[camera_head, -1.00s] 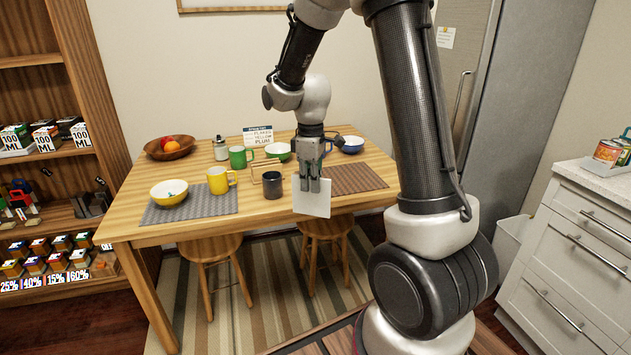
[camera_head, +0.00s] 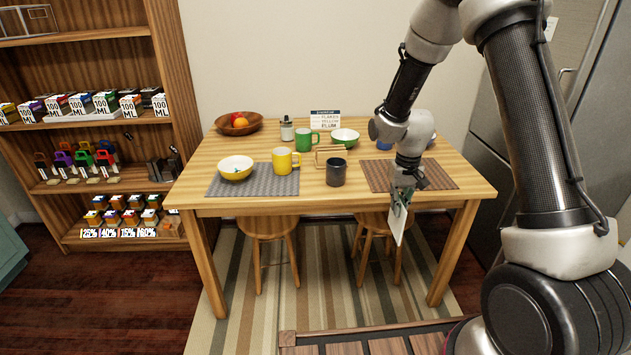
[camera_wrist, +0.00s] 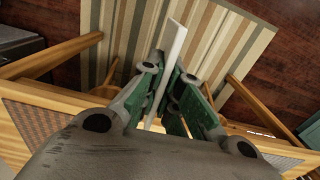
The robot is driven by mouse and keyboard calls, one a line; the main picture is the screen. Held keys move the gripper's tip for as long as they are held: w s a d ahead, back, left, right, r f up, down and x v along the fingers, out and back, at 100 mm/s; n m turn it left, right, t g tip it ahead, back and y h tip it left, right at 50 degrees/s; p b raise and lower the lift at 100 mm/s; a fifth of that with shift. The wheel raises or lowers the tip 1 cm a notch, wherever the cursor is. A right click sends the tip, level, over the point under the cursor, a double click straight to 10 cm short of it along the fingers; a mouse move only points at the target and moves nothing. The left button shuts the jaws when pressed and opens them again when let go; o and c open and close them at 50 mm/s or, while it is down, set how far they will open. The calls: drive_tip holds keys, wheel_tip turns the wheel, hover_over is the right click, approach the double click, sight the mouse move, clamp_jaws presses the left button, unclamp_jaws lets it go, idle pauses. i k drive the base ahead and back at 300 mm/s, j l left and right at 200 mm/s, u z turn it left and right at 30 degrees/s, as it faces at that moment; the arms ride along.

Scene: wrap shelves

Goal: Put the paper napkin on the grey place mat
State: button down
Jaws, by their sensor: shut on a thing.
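My gripper (camera_head: 400,196) is shut on the white paper napkin (camera_head: 398,224), which hangs down in front of the table's front edge, below the brown mat. In the wrist view the napkin (camera_wrist: 171,62) shows edge-on between the green fingers (camera_wrist: 166,92), above the floor. The grey place mat (camera_head: 254,184) lies on the left part of the table, apart from the gripper. A white and yellow bowl (camera_head: 236,169) stands on its left part and a yellow mug (camera_head: 286,161) at its right side.
A brown mat (camera_head: 378,178) lies at the table's right, partly behind my gripper. Two stools (camera_head: 268,226) are under the front edge.

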sight(279, 187)
drive_tip(key=i+j+z, duration=0.1)
drive_tip(key=j+z, duration=0.15)
drive_tip(key=z, duration=0.15)
drive_tip(key=j+z, duration=0.4)
drive_tip(key=i+j+z, duration=0.1)
drive_tip(key=z, duration=0.3)
drive_tip(key=j, duration=0.1)
